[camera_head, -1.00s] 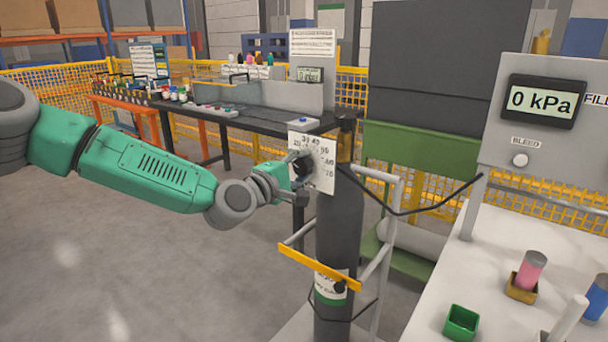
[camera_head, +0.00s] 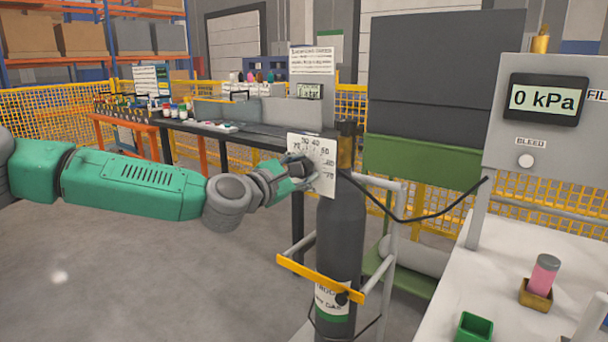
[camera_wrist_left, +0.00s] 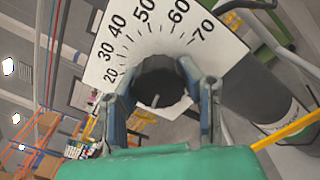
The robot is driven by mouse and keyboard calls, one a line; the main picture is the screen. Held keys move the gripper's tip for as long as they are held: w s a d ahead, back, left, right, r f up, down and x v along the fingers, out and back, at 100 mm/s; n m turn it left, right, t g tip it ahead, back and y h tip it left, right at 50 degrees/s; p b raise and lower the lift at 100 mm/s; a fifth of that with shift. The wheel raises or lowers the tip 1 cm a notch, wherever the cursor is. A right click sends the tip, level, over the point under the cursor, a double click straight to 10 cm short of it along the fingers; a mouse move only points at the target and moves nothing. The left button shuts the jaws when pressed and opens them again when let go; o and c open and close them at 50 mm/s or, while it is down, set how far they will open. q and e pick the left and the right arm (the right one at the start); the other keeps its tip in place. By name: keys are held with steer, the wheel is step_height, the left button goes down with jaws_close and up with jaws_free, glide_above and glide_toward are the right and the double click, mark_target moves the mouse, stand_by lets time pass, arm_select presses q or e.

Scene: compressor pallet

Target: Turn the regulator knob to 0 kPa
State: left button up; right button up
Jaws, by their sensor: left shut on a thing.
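The regulator knob (camera_wrist_left: 160,82) is dark and round, in front of a white dial plate (camera_wrist_left: 100,66) with numbers from 20 to 70 in the left wrist view. In the head view the dial plate (camera_head: 325,160) stands at the top of a dark gas cylinder (camera_head: 340,235). My left gripper (camera_head: 308,172) is at the plate, its two fingers on either side of the knob and shut on it. The fingers also show in the left wrist view (camera_wrist_left: 162,95). The knob's pointer is not clear. The display (camera_head: 545,98) at the right reads 0 kPa. My right gripper is not in view.
A grey panel with a BLEED knob (camera_head: 526,160) stands at the right above a white table (camera_head: 455,290). The table holds a green bin (camera_head: 474,327) and a pink vial (camera_head: 544,273). A yellow bar (camera_head: 320,278) crosses the cylinder. A black hose runs from the cylinder to the panel.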

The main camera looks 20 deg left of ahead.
arm_select(q)
steer(key=shift+s+d+f, duration=0.1)
steer(key=shift+s+f, duration=0.05)
steer(key=shift+f, duration=0.35)
steer(key=o, duration=1)
steer(key=shift+o, duration=1)
steer(key=shift+r, duration=0.1)
steer(key=shift+a+r, duration=0.2)
steer(key=shift+a, duration=0.05)
steer(key=v, duration=1.2)
steer(key=shift+f, duration=0.1)
